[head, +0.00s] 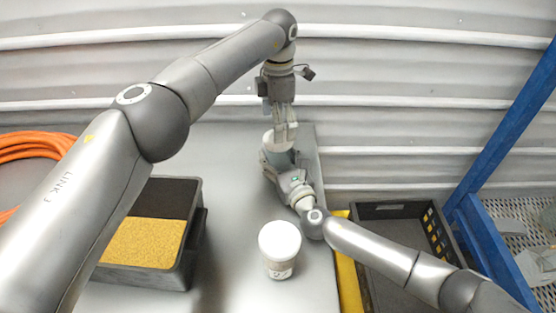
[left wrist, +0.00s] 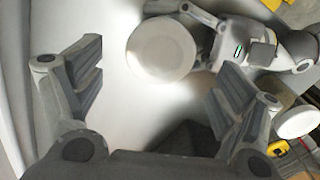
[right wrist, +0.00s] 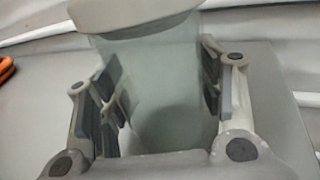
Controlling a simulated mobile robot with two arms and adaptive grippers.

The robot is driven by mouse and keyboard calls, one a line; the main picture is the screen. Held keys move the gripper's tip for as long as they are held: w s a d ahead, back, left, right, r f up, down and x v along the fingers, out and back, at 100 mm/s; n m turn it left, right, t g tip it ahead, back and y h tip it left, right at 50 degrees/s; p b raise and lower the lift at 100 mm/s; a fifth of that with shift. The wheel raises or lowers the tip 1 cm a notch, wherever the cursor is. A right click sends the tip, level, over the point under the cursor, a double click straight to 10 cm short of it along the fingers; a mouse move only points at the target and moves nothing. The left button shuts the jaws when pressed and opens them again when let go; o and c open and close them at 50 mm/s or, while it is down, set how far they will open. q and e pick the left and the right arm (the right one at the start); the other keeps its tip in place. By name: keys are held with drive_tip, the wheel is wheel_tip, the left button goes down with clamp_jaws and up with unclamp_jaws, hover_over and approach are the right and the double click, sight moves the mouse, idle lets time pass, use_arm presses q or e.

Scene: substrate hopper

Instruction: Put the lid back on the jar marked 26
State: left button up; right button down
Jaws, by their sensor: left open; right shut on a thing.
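A pale translucent jar (right wrist: 165,90) stands upright between the fingers of my right gripper (right wrist: 160,105), which is shut on it. A white round lid (left wrist: 162,50) covers the jar's top; it also shows in the right wrist view (right wrist: 130,15) and the head view (head: 270,138). I cannot tell whether it is fully seated. No number shows on this jar. My left gripper (head: 284,130) points down above the lid, beside its right part in the head view. Its fingers (left wrist: 160,80) are spread wide and empty.
A second white-lidded jar (head: 280,248), its label seeming to read 27, stands nearer on the grey table (head: 232,225). A black bin of yellow grain (head: 188,250) is at left. An empty dark crate (head: 385,210) lies at right, by blue posts. An orange hose (head: 35,142) lies far left.

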use_arm(q)
drive_tip(key=shift+r, duration=0.1)
drive_tip(key=shift+c, duration=0.4)
drive_tip(key=n, duration=0.2)
drive_tip(key=r+n, duration=0.1)
drive_tip(key=n, duration=0.1)
drive_tip(key=shift+r, duration=0.2)
wheel_tip(320, 180, up, 2)
drive_tip(key=n, duration=0.6)
drive_tip(key=shift+n, duration=0.3)
drive_tip(key=shift+f, duration=0.1)
drive_tip(key=shift+f, duration=3.95)
drive_tip(key=shift+c, duration=0.2)
drive_tip(key=c, duration=1)
drive_tip(key=o, duration=1.2)
